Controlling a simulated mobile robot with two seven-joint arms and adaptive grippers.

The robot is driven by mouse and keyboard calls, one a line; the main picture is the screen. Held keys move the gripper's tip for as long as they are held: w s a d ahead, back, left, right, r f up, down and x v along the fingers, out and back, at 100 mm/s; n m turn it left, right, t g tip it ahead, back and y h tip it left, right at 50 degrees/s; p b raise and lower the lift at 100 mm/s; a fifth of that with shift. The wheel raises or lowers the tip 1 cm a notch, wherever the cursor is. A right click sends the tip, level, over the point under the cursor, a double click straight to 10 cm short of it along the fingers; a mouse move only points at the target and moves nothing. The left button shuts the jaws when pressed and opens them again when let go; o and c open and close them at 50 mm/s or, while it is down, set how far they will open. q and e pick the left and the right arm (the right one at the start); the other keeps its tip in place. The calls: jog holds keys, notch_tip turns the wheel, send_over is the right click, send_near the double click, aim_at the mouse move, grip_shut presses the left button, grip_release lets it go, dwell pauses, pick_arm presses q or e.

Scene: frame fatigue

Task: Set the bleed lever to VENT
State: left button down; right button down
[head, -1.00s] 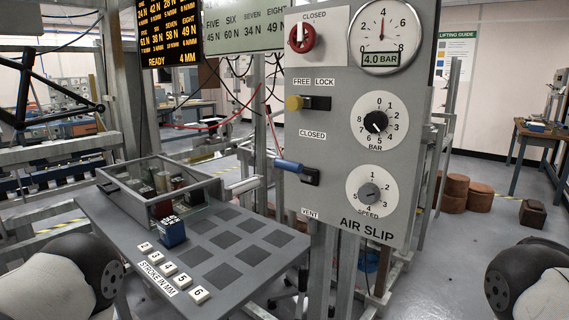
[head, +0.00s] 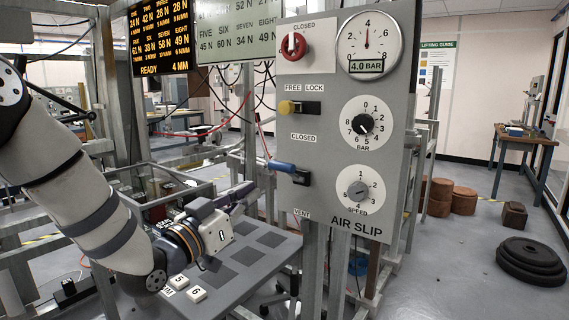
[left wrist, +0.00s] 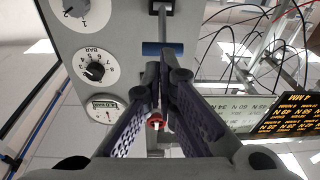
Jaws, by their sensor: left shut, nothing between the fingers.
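The bleed lever (head: 282,166) has a blue handle. In the left wrist view, which shows the panel upside down, the blue handle (left wrist: 153,48) lies beyond the tips of my left gripper (left wrist: 165,72). My right gripper is out of view.
The panel also carries a yellow-knobbed lever (head: 288,107), a red knob (head: 292,46), two dials and a gauge (head: 367,45).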

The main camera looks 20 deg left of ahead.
aim_at(289, 172)
pick_arm(q)
notch_tip(289, 172, up, 7)
jog(key=m+t+h, duration=0.1)
jog(key=shift+a+t, duration=0.25)
jog(key=shift+t, duration=0.15)
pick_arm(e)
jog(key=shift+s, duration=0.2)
